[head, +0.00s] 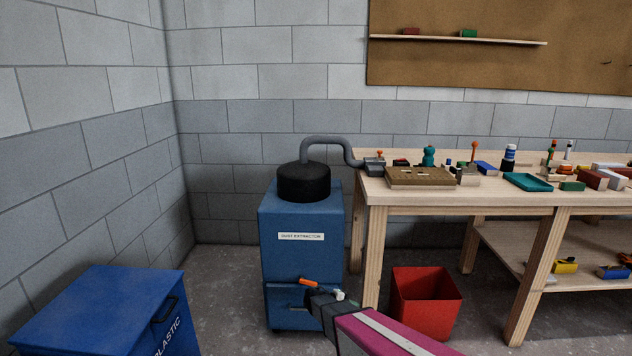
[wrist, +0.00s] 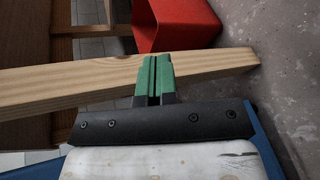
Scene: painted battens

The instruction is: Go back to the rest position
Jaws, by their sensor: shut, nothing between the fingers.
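My gripper (wrist: 153,76) shows in the wrist view with its two green fingers shut together and nothing between them. Behind the fingertips a wooden bench leg (wrist: 60,87) crosses the picture; I cannot tell whether they touch it. In the head view my magenta arm reaches in from the bottom, and my dark wrist is in front of the lower part of the blue dust extractor (head: 301,215).
A red bin (head: 426,300) stands under the workbench (head: 460,195), also visible in the wrist view (wrist: 176,25). The bench top holds a brown board (head: 420,177), a teal tray (head: 527,182) and several tools. A blue plastic bin (head: 95,305) stands left, with floor between.

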